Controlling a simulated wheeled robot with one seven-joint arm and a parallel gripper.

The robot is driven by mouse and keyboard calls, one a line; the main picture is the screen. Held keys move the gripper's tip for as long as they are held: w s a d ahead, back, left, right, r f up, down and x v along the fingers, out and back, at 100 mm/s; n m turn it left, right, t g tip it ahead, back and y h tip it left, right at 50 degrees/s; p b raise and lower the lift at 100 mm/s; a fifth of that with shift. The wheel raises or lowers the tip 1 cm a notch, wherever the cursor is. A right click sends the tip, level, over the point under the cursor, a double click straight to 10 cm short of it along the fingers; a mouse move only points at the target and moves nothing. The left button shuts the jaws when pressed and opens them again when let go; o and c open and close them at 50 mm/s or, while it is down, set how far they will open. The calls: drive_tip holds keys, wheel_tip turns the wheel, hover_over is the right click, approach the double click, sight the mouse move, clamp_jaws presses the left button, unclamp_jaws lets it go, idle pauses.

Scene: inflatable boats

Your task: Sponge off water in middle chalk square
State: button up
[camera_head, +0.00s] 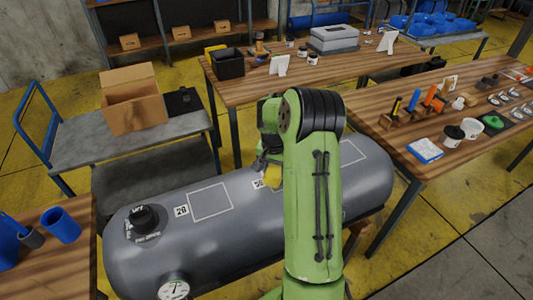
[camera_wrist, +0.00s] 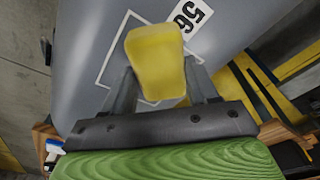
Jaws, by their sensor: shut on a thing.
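My gripper (camera_wrist: 160,82) is shut on a yellow sponge (camera_wrist: 154,48). In the wrist view the sponge is in front of a white chalk square (camera_wrist: 106,72) on the grey tube, beside a label reading 56 (camera_wrist: 187,16). I cannot tell whether the sponge touches the surface. In the head view the sponge (camera_head: 273,177) shows just left of my green arm, over the middle of the grey tube (camera_head: 240,225). My arm hides most of the middle square there. The left chalk square (camera_head: 210,202) and part of the right one (camera_head: 352,152) are visible. I can make out no water.
A grey cart (camera_head: 75,150) with an open cardboard box (camera_head: 133,105) stands behind left. A wooden table (camera_head: 225,85) is behind the tube, and another with tools (camera_head: 400,150) is at right. Blue cups (camera_head: 60,225) stand front left. A black valve (camera_head: 145,217) rises from the tube's left end.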

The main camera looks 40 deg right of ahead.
drive_tip(key=shift+w+a, duration=0.15)
drive_tip(key=shift+a, duration=0.3)
drive_tip(key=r, duration=0.1)
drive_tip(key=r+p, duration=0.1)
drive_tip(key=r, duration=0.1)
drive_tip(key=shift+w+a, duration=0.1)
drive_tip(key=shift+a, duration=0.2)
drive_tip(key=shift+d+r+p, duration=0.25)
drive_tip(key=shift+r+p, duration=0.3)
drive_tip(key=shift+p, duration=0.2)
drive_tip(key=shift+a+r+p, duration=0.1)
drive_tip(key=shift+r+p, duration=0.45)
drive_tip(key=shift+r, duration=0.2)
drive_tip(key=shift+r+p, duration=1)
drive_tip(key=shift+r, duration=0.4)
